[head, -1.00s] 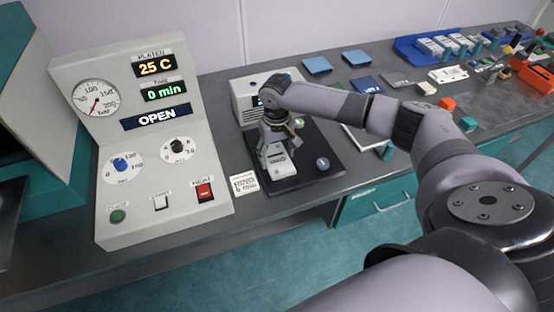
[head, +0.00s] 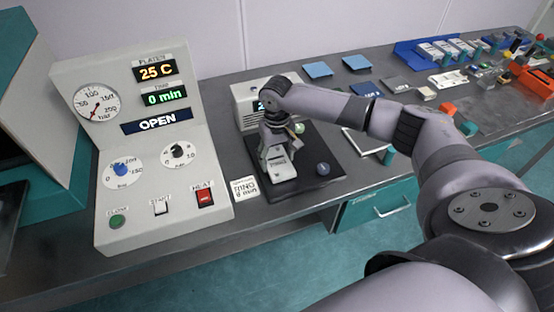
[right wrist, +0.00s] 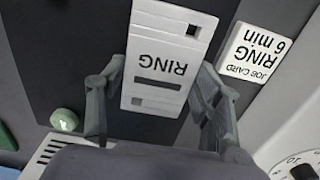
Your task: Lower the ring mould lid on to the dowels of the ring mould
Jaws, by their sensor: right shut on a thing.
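A pale block marked RING (right wrist: 160,68) lies between the fingers of my right gripper (right wrist: 160,85) in the right wrist view. It has a dark slot and small square holes near its ends. In the head view my right gripper (head: 268,150) points down over the pale ring mould stack (head: 282,172) on a dark plate (head: 312,182). The gripper is shut on the lid, with one finger on each side. The dowels and any gap between lid and mould are hidden, so I cannot tell whether they touch. My left gripper is not in view.
A job card (head: 244,189) lies left of the plate. The press panel (head: 160,190) reads OPEN and stands at the left. Two round knobs, one greenish (head: 300,128) and one dark blue (head: 323,168), are on the plate. Trays and parts fill the bench's far right.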

